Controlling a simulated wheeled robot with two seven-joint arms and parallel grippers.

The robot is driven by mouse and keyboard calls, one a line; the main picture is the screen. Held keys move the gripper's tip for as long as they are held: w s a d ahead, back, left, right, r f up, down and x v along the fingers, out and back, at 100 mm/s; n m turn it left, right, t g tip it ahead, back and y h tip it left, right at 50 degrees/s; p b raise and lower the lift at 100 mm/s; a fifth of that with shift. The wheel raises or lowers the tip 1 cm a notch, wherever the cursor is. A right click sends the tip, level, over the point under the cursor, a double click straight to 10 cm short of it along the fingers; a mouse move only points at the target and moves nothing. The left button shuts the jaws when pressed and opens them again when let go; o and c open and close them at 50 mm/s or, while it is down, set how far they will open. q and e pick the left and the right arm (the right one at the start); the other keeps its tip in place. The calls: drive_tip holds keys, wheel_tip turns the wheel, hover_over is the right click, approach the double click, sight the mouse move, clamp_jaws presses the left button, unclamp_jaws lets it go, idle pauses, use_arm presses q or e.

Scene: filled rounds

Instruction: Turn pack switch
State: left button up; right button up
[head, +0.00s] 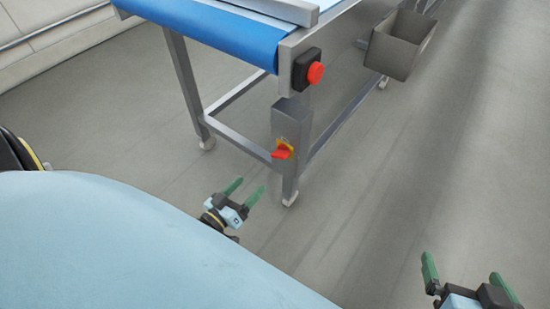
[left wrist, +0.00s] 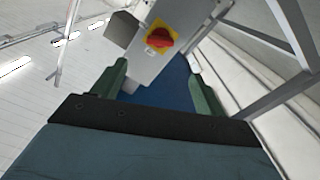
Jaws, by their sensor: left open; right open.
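The pack switch (head: 282,151) is a red rotary handle on a yellow plate. It sits on a grey metal box (head: 291,118) on the leg of the conveyor table. In the left wrist view the red handle (left wrist: 159,38) shows ahead, beyond the fingertips and tilted in the picture. My left gripper (head: 248,190) has green fingers spread apart and is empty. It is below and to the left of the switch in the head view, apart from it. My right gripper (head: 462,270) is open and empty over the floor at the lower right, far from the switch.
A red push button (head: 315,73) on a black housing sits above the switch at the conveyor's end. The conveyor has a blue belt (head: 215,32) and metal legs. A grey metal bin (head: 398,45) hangs on its right side. The floor to the right is clear.

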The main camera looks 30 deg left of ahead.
use_arm(q)
drive_tip(key=n, duration=0.1)
drive_tip(key=b, duration=0.2)
approach(277, 157)
drive_tip(key=w, duration=0.3)
drive_tip(key=shift+w+d+f+b, duration=0.15)
drive_tip(key=shift+w+b, duration=0.55)
drive_tip(key=shift+w, duration=0.9)
drive_tip(key=shift+w+d+r+b, duration=0.15)
drive_tip(key=shift+w+b, duration=0.5)
drive_tip(key=shift+w, duration=1)
use_arm(e)
drive_tip(key=a+r+t+y, duration=0.3)
drive_tip(key=r+t, duration=0.8)
drive_tip(key=r, duration=0.5)
drive_tip(key=shift+w+t+y, duration=0.3)
drive_tip(key=shift+t+y, duration=0.1)
drive_tip(key=shift+y, duration=0.2)
use_arm(q)
drive_tip(key=shift+f, duration=0.1)
drive_tip(key=c, duration=1)
use_arm(e)
drive_tip(key=shift+a, duration=0.1)
